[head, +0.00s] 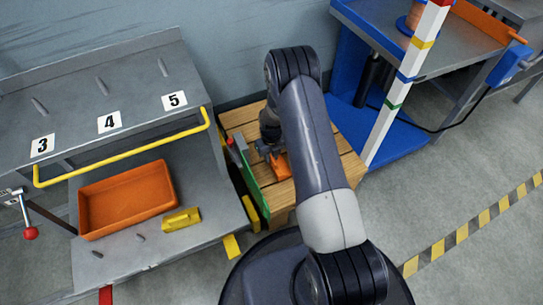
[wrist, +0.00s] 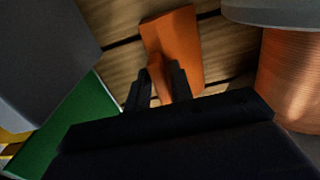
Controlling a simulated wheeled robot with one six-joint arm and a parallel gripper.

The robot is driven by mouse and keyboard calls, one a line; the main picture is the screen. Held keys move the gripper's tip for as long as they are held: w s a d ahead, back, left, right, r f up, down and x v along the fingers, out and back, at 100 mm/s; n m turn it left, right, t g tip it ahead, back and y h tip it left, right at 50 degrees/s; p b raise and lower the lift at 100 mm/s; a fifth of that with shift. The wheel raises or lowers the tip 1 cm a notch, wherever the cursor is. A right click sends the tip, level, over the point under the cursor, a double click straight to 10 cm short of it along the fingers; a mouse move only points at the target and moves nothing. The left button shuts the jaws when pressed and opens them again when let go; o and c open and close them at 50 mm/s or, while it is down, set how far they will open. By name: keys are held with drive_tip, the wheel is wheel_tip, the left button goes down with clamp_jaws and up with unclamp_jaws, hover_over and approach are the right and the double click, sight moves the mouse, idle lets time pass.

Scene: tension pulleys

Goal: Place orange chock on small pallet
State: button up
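The orange chock (head: 282,166) is at the wooden small pallet (head: 297,196), near its middle in the head view. In the wrist view the chock (wrist: 176,44) appears over the wooden slats (wrist: 112,62); I cannot tell whether it rests flat on them. My gripper (head: 268,152) points down over the pallet. In the wrist view, my gripper's dark fingers (wrist: 160,84) stand on both sides of the chock's narrow raised part and look closed on it. My arm hides the right part of the pallet in the head view.
A copper-coloured spool (wrist: 290,75) stands close at the right in the wrist view. A green panel (head: 248,178) borders the pallet's left side. Left is a grey bench with an orange tray (head: 126,199) and a yellow block (head: 181,220). A striped post (head: 405,78) stands right.

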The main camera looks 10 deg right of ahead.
drive_tip(key=shift+o, duration=1.2)
drive_tip(key=shift+r, duration=0.1)
wheel_tip(320, 180, up, 12)
drive_tip(key=p, duration=0.4)
drive_tip(key=shift+p, duration=0.35)
